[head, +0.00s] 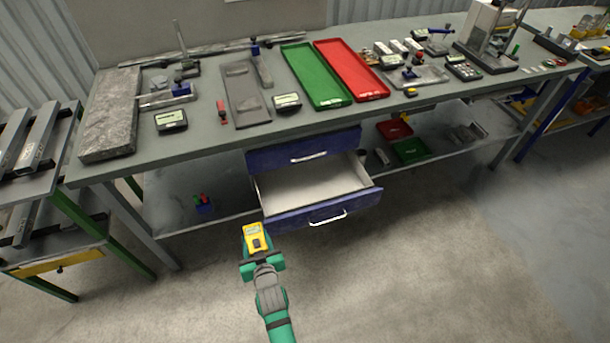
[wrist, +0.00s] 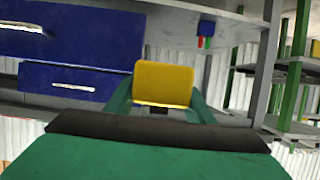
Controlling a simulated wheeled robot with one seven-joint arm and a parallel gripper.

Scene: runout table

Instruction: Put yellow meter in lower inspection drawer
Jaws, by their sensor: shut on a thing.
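The yellow meter (head: 256,231) is held in my gripper (head: 258,248), in front of and just left of the drawer unit and above the floor. In the wrist view the yellow meter (wrist: 163,83) sits between the green fingers of my gripper (wrist: 160,102). The lower inspection drawer (head: 320,212) is pulled out, and its pale inside looks empty. It is to the right of and beyond the meter. The upper blue drawer (head: 304,151) is shut. The wrist picture is upside down, with the lower drawer front (wrist: 65,32) at upper left.
The grey workbench (head: 210,95) above the drawers carries a green tray (head: 315,75), a red tray (head: 350,69) and several instruments. A blue cup (head: 204,208) stands on the low shelf at left. A green-legged rack (head: 95,232) stands farther left. The floor in front is clear.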

